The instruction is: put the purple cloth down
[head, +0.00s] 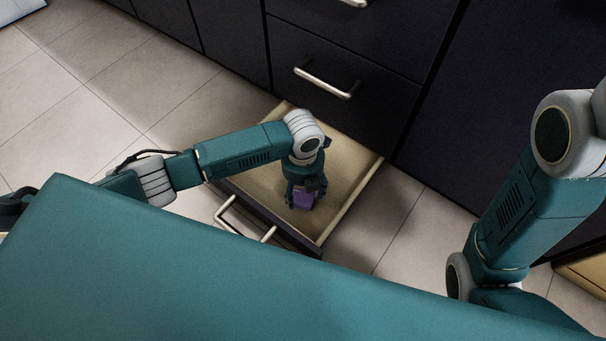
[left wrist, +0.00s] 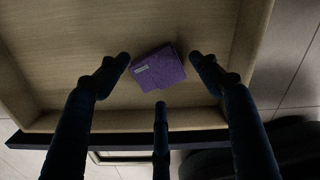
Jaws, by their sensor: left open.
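The purple cloth (head: 303,199) is a small folded piece inside the open drawer (head: 249,184). In the left wrist view the cloth (left wrist: 158,74) lies on the wooden drawer bottom, with a small pale label on it. My left gripper (head: 304,190) points down into the drawer at the cloth. In the left wrist view its fingers (left wrist: 160,72) are spread, with gaps on both sides of the cloth. The gripper hides part of the cloth in the head view. My right gripper is not in view; only my right arm shows at the right.
The drawer's front panel with a metal handle (head: 240,222) faces the lower left. Closed dark drawers with handles (head: 327,83) stand behind it. Tiled floor (head: 75,100) is clear at the left. A light wooden edge (head: 585,272) shows at the far right.

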